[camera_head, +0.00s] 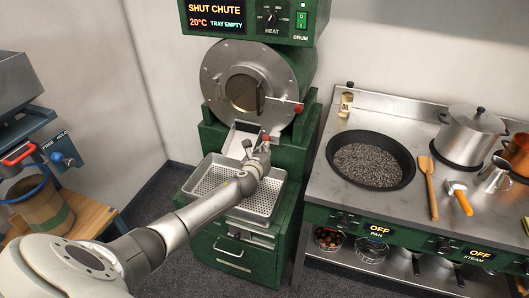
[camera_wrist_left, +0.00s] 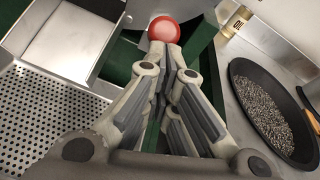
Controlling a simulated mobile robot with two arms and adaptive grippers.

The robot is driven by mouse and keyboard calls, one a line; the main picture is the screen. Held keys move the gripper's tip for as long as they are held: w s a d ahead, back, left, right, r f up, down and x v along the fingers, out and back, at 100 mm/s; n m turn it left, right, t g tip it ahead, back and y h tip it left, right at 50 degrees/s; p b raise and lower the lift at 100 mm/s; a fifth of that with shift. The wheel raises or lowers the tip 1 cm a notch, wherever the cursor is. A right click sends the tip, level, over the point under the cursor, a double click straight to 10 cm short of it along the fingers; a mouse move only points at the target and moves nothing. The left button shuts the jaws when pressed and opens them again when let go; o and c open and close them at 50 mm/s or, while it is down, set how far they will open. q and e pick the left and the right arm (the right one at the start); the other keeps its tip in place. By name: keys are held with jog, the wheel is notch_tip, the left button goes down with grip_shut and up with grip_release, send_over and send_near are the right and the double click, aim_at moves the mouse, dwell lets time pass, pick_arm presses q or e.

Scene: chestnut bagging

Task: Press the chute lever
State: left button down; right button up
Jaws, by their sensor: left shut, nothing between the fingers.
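The chute lever's red ball knob (camera_wrist_left: 164,29) shows right at the fingertips in the left wrist view; its stem is hidden. In the head view a small red knob (camera_head: 265,138) shows at the tips of my left gripper (camera_head: 262,147). My left gripper is shut and empty, its fingers (camera_wrist_left: 166,52) together just at the knob. I cannot tell whether they touch it. The metal chute (camera_head: 241,137) slopes below the round drum door (camera_head: 243,90), beside the gripper; it also shows in the left wrist view (camera_wrist_left: 75,40). My right gripper is not in view.
The perforated tray (camera_head: 205,181) lies under my left forearm. The roaster display (camera_head: 215,15) reads "SHUT CHUTE" and "TRAY EMPTY". Another red-tipped handle (camera_head: 298,107) sticks out from the drum door. A stove at right holds a black pan (camera_head: 337,150) and a pot (camera_head: 470,130).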

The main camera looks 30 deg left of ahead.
aim_at(269, 137)
pick_arm(q)
jog(key=shift+w+a+r+p, duration=0.15)
jog(key=shift+w+r+p, duration=0.35)
jog(key=shift+w+r, duration=0.3)
jog(key=shift+w+a+r+p, duration=0.2)
jog(key=shift+w+r+p, duration=0.35)
jog(key=shift+r, duration=0.45)
jog(key=shift+w+a+r+p, duration=0.15)
jog(key=shift+w+r+p, duration=0.3)
jog(key=shift+w+r, duration=0.35)
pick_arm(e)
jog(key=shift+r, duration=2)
pick_arm(q)
jog(key=shift+r, duration=0.1)
